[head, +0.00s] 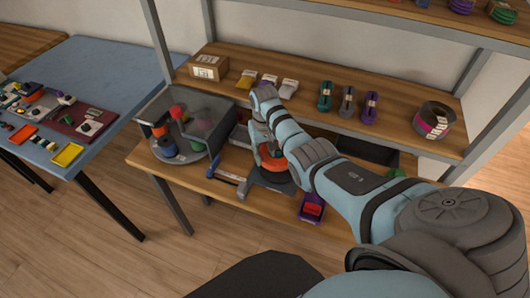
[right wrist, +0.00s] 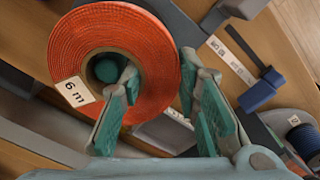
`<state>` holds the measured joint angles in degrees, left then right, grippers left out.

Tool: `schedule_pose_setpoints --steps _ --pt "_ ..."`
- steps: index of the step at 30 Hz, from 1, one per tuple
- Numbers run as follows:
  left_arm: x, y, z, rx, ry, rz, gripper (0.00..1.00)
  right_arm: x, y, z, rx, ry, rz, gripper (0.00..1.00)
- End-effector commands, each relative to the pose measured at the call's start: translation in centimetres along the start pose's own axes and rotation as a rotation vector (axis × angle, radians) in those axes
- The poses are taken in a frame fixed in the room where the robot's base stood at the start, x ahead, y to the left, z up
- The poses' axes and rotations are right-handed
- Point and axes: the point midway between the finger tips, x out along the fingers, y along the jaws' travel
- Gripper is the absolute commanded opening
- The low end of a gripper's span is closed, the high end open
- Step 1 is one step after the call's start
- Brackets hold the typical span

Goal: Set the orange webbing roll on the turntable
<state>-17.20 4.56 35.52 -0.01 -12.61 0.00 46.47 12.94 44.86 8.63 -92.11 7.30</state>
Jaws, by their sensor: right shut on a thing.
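The orange webbing roll (right wrist: 150,60) has a hollow core and a white "6 m" label. It also shows in the head view (head: 273,164), partly hidden behind my gripper. My right gripper (right wrist: 160,115) is shut on the roll's wall, one finger in the core and the other outside the rim; it also shows in the head view (head: 268,150). I cannot tell whether the roll touches what is below it. The grey round turntable (head: 180,160), with a blue and a red spool on it, stands left of the roll. My left gripper is not in view.
A blue-handled tool (head: 226,176) lies between the turntable and the roll. A grey angular housing (head: 212,108) rises behind the turntable. A dark flat base (head: 272,182) is below the roll. A purple item (head: 311,208) sits at the front edge. The upper shelf (head: 300,107) hangs above.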

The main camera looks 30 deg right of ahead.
Motion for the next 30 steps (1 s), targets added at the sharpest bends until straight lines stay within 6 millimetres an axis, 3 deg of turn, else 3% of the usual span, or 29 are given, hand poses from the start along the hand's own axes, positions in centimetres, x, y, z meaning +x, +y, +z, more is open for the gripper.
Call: schedule_pose_setpoints --steps 30 --pt "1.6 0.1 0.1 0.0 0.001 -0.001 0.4 2.1 0.0 0.0 -0.001 0.0 0.0 0.0"
